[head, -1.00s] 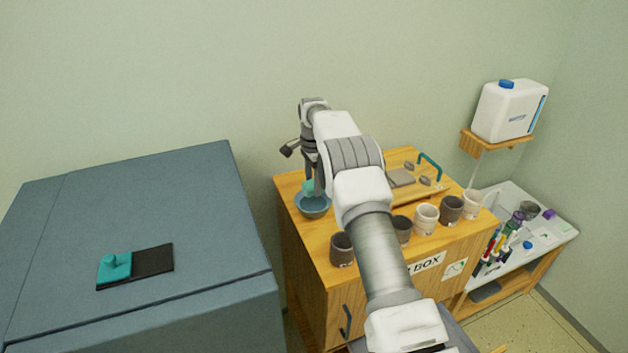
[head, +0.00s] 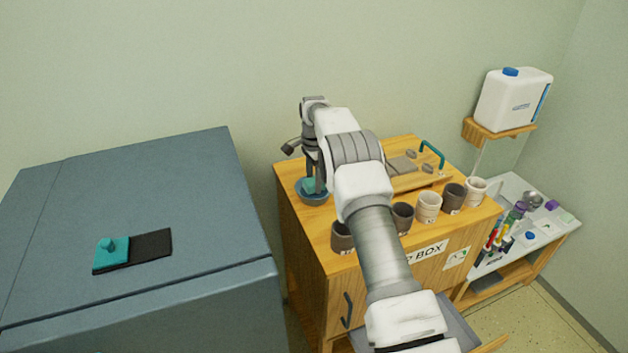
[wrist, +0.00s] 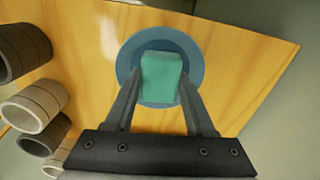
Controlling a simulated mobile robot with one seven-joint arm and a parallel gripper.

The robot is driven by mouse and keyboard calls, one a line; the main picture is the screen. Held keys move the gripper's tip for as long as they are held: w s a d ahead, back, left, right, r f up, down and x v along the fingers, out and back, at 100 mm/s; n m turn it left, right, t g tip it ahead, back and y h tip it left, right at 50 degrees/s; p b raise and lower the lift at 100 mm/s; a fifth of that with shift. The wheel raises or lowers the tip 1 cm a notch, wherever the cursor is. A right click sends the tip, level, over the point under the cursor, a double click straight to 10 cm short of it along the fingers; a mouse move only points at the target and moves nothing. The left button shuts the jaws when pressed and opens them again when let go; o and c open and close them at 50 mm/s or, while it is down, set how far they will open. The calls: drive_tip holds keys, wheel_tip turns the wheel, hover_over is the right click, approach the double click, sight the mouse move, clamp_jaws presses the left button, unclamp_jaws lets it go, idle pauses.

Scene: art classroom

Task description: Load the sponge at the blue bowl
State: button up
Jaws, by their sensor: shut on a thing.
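The blue bowl (head: 313,197) stands on the wooden cabinet top near its back left corner. It also shows in the wrist view (wrist: 195,57). The teal sponge (wrist: 161,77) is between the fingers of my gripper (wrist: 160,100), which is shut on it. From above, the sponge lies within the bowl's rim. In the head view the sponge (head: 309,185) shows low at the bowl, partly hidden by my gripper. I cannot tell whether it touches the bowl's bottom.
Several cups (head: 428,207) line the front of the cabinet top (head: 290,182). A board with a teal handle (head: 432,155) lies behind them. A white jug (head: 512,100) sits on a wall shelf.

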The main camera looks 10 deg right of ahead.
drive_tip(key=shift+f+b, duration=0.4)
drive_tip(key=shift+f, duration=0.2)
idle(1.4)
drive_tip(key=shift+r, duration=0.1)
drive_tip(key=shift+r+p, duration=2.05)
drive_tip(key=shift+r, duration=1.4)
